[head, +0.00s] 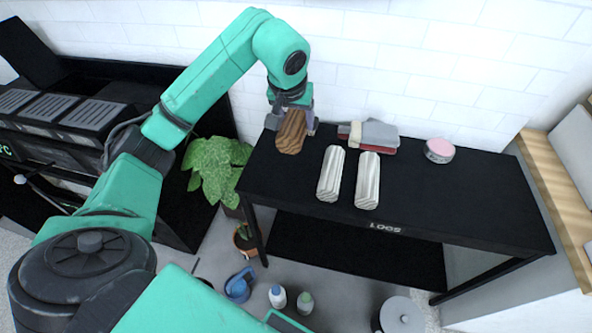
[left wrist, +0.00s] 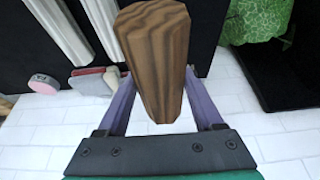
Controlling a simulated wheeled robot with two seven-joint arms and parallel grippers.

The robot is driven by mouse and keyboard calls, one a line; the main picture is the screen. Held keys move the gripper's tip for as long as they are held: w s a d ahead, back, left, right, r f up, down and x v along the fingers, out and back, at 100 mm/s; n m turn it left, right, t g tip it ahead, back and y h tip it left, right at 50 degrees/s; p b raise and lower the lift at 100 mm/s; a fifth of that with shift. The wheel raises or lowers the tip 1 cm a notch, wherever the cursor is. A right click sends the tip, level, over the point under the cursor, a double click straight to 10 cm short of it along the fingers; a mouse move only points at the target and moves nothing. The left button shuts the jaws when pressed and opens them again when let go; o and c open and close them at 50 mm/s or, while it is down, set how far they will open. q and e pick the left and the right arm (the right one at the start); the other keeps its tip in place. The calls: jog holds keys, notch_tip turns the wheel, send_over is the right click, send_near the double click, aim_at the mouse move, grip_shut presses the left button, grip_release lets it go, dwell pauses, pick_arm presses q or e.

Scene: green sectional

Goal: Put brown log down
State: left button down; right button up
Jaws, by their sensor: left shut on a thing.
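The brown log (head: 291,132) is between the fingers of my left gripper (head: 290,112), at the left end of the black table (head: 460,190) near the wall. In the left wrist view, the brown log (left wrist: 155,60) fills the middle, with a purple finger of the left gripper (left wrist: 158,92) on each side. The left gripper is shut on it. I cannot tell whether the log touches the table top. Two pale logs (head: 331,173) (head: 368,180) lie side by side on the table, right of the brown log. My right gripper is not in view.
Folded cloths (head: 370,135) and a round pink-topped tin (head: 439,150) sit at the table's back. A leafy plant (head: 215,165) stands left of the table. Bottles (head: 277,296) and a blue watering can (head: 239,287) are on the floor.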

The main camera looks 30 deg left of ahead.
aim_at(291, 148)
pick_arm(q)
notch_tip(291, 148, down, 16)
jog(key=shift+c, duration=0.2)
grip_release()
jog(key=shift+r, duration=0.25)
jog(key=v, duration=1.1)
jog(key=shift+s+r, duration=0.25)
jog(key=shift+r, duration=0.1)
